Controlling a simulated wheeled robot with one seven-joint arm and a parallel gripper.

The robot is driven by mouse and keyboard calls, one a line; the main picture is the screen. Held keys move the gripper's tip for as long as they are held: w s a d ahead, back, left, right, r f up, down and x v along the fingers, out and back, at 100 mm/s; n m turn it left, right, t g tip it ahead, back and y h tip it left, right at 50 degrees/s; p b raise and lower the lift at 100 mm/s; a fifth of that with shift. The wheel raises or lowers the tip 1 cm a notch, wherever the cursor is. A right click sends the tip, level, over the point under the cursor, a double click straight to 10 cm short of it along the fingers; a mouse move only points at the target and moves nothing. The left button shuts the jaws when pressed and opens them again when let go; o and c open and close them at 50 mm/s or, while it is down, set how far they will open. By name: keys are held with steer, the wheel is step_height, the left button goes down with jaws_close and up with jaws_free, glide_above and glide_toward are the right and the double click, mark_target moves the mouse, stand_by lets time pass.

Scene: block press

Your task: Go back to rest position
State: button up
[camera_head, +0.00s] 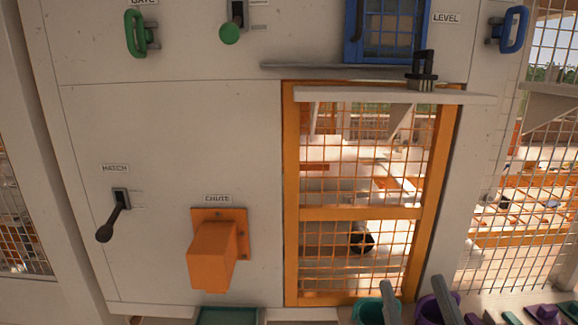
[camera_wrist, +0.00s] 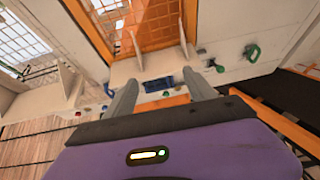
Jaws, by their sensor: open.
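My gripper (camera_wrist: 160,78) shows in the wrist view as two grey fingers, spread wide apart with nothing held between them. Its purple body (camera_wrist: 175,155) fills the bottom of that view. In the head view two grey bars at the bottom edge look like the same fingers (camera_head: 417,289), in front of a teal container (camera_head: 367,312) and a purple container (camera_head: 428,310). The fingers are apart from the wall panel (camera_head: 170,130). The rest of my arm is out of the head view.
The panel carries an orange mesh door (camera_head: 370,214), an orange chute (camera_head: 212,255), a black hatch lever (camera_head: 117,215), a green gate handle (camera_head: 136,33), a green-knobbed lever (camera_head: 230,33), a blue-framed window (camera_head: 350,35) and a blue handle (camera_head: 513,30). A purple block (camera_head: 548,314) sits at the lower right.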

steer(key=s+f+g, duration=0.2)
steer(key=s+f, duration=0.5)
steer(key=s, duration=0.4)
steer(key=s+d+f+g+b, duration=0.1)
steer(key=s+f+g, duration=0.2)
steer(key=s+f, duration=0.4)
steer(key=s+f+g+h, duration=0.1)
steer(key=s+f+g, duration=0.2)
steer(key=s+f, duration=0.4)
steer(key=s, duration=0.7)
steer(key=shift+s+d+m+b, duration=0.25)
steer(key=shift+s+m+b, duration=0.05)
steer(key=shift+m, duration=0.1)
steer(key=shift+f, duration=0.1)
